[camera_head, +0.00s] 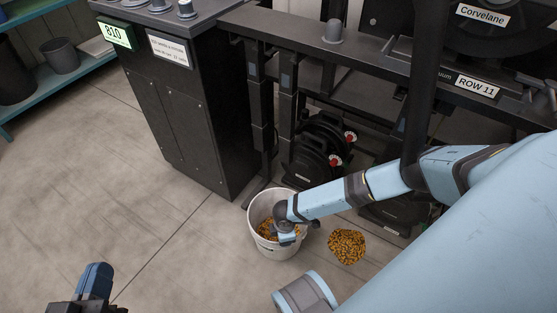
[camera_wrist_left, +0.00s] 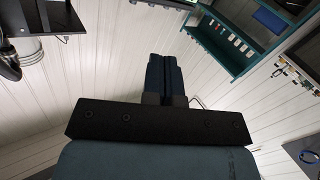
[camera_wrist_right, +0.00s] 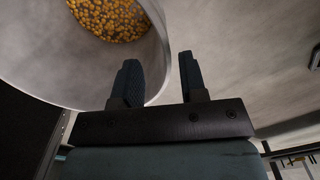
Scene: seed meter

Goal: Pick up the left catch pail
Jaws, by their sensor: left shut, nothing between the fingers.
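A white pail (camera_head: 262,246) with orange-yellow seed in it stands on the floor below the machine; it is the only white pail in the head view. In the right wrist view the pail (camera_wrist_right: 60,62) fills the upper left, seed visible inside. My right gripper (camera_head: 291,238) is at the pail's right rim, partly hiding it. Its fingers (camera_wrist_right: 158,62) are apart; one overlaps the pail's wall in the picture, and I cannot tell if they touch. My left gripper (camera_head: 95,280) is shut and empty at the lower left, away from the pail; its fingers (camera_wrist_left: 165,75) are together.
A heap of seed (camera_head: 347,246) lies on the floor right of the pail. A dark cabinet (camera_head: 185,110) stands behind left, machine legs and black meter units (camera_head: 318,150) behind. A teal shelf (camera_head: 75,68) holds a grey bucket (camera_head: 60,55). The left floor is clear.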

